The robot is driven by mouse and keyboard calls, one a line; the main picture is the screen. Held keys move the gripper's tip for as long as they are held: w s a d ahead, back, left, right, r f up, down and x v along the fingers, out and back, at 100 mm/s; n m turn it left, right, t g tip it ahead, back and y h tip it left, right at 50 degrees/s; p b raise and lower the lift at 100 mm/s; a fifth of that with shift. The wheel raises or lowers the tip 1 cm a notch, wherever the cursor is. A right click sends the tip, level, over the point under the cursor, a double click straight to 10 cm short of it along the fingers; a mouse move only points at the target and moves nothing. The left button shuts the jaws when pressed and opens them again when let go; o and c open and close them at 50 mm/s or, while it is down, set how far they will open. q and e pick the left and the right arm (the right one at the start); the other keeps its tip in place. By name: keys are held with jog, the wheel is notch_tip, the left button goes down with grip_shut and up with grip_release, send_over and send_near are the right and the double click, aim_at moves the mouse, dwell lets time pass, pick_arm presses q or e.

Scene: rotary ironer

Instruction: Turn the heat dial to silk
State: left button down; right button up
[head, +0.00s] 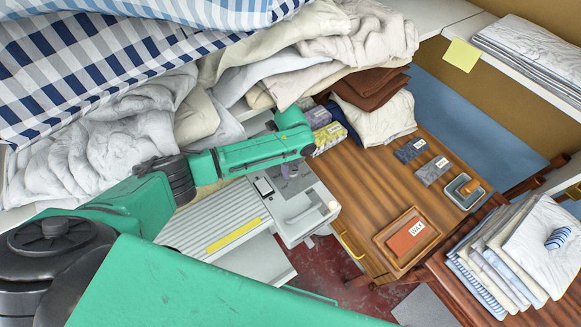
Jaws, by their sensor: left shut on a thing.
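The rotary ironer (208,228) stands in the middle of the head view, with a ribbed pale surface and a yellow strip. Its light grey control end (318,196) carries a small dark display (263,186), a handle and a round pale knob (333,206). My left arm reaches over it from the left. My left gripper (290,170) is small and partly hidden below my wrist at the panel. It is shut on what looks like the heat dial, a purplish grey part. The dial's marks and setting cannot be read. My right gripper is not in view.
Heaped linen (105,140) and checked cloth crowd the upper left. Right of the ironer, a wooden table (370,190) holds small boxes, dark cards, a dish and a wooden tray (382,236) with a red-brown labelled block. Folded cloths (535,240) are stacked at the far right.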

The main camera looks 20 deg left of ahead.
aim_at(292, 171)
pick_arm(q)
jog(key=shift+s+d+f, duration=0.15)
jog(key=shift+s+f, duration=0.1)
jog(key=shift+c, duration=1.5)
grip_release()
jog(key=shift+w, duration=0.1)
jog(key=shift+r, duration=0.1)
jog(key=shift+w+r, duration=0.1)
jog(key=shift+r, duration=0.35)
notch_tip(292, 171, up, 6)
jog(key=shift+r+b, duration=0.1)
jog(key=shift+b, duration=0.85)
jog(key=shift+d+r, duration=0.1)
jog(key=shift+r, duration=0.15)
